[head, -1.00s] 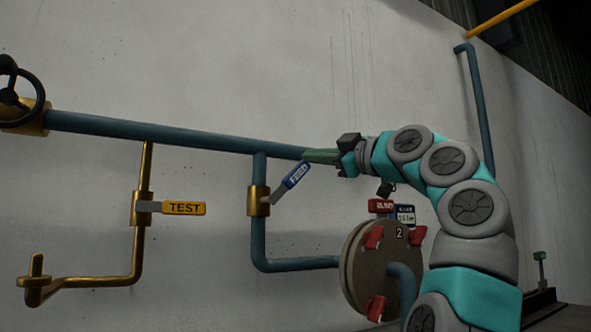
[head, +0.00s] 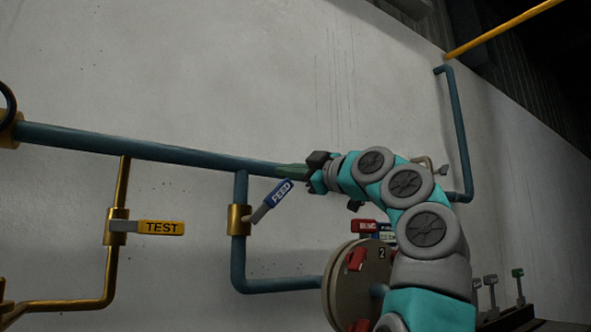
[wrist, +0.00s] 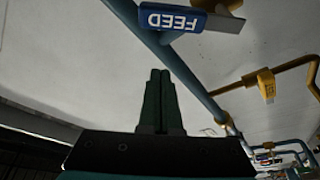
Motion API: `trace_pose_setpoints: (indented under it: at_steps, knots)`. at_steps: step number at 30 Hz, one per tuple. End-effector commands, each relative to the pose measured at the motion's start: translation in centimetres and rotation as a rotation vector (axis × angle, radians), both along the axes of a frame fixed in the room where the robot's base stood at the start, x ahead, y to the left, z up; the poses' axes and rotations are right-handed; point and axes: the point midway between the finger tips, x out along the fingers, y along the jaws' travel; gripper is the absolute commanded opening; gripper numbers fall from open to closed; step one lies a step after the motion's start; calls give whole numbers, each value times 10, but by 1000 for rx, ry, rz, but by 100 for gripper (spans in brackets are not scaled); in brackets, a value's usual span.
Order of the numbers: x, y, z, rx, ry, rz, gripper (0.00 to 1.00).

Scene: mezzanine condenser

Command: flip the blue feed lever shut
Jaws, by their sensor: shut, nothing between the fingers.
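The blue feed lever (head: 276,198) slants up and to the right from the brass valve body (head: 238,220) on a vertical blue-green pipe. Its FEED label shows upside down at the top of the wrist view (wrist: 172,20). My gripper (head: 282,171) is shut and empty, with its green fingers just above the lever's upper end in the head view. In the wrist view the shut fingertips (wrist: 160,76) point toward the lever, with a gap in the picture between them. I cannot tell whether they touch it.
A yellow TEST lever (head: 160,228) sits level on a brass pipe to the left. A horizontal blue-green pipe (head: 150,150) runs behind my fingers. A round flange (head: 340,290) with red clamps stands below my arm. Small levers (head: 518,280) stand at the lower right.

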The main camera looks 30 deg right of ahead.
Motion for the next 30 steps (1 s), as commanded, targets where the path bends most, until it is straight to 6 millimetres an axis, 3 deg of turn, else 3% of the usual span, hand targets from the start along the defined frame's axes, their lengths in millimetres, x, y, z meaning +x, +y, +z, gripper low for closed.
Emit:
trace_pose_setpoints:
  at_steps: [9,11,15,30]
  knots:
    - [60,17,16,2,8,2,0]
    - [57,7,0,4,5,1,0]
    - [55,-5,-9,2,1,1,0]
    - [56,-13,-15,0,2,2,0]
